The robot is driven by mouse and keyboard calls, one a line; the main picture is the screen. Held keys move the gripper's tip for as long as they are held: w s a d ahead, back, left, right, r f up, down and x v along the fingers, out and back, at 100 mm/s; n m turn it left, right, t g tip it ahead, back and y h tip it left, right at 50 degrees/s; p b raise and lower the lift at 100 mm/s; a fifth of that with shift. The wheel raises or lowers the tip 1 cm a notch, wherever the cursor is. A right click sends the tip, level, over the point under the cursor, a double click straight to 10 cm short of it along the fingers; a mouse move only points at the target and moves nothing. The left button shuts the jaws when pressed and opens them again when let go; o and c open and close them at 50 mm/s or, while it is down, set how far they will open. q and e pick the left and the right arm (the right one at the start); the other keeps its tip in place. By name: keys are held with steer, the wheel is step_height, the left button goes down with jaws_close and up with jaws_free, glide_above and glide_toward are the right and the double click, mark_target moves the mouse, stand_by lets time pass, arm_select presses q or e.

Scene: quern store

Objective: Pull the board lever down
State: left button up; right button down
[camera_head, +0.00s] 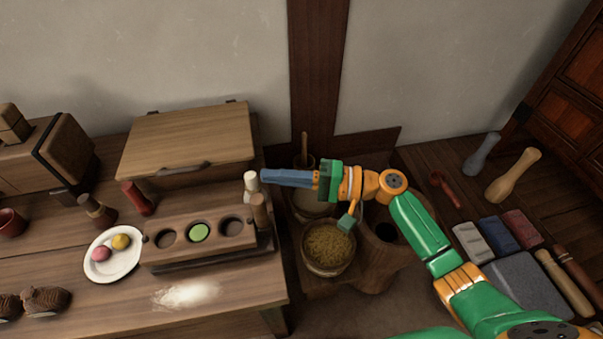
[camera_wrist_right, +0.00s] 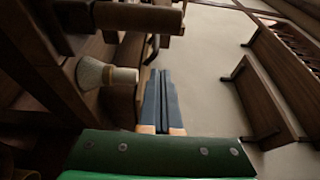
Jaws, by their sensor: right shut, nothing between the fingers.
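The wooden board (camera_head: 200,240) with three round wells sits on the table, a green disc in its middle well. An upright brown wooden handle (camera_head: 259,209) stands at its right end and looks like the lever. A pale, white-topped peg (camera_head: 251,183) stands just behind it and also shows in the right wrist view (camera_wrist_right: 92,75). My right gripper (camera_head: 264,176) reaches in from the right with its blue fingers shut and empty. Its tips are close to the peg's top; I cannot tell whether they touch. In the right wrist view the fingers (camera_wrist_right: 161,88) lie together beside the peg. My left gripper is out of view.
A wooden box (camera_head: 190,135) stands behind the board. A white plate (camera_head: 113,268) with two coloured balls is left of it, near a red-handled tool (camera_head: 137,197). A bowl of grain (camera_head: 328,247) stands below my right wrist. White powder (camera_head: 187,294) lies in front.

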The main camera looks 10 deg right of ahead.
mark_target(261, 214)
steer(key=s, duration=0.1)
steer(key=s+a+p, duration=0.1)
steer(key=s+p, duration=0.1)
steer(key=shift+s+a, duration=0.2)
steer(key=shift+a, duration=0.05)
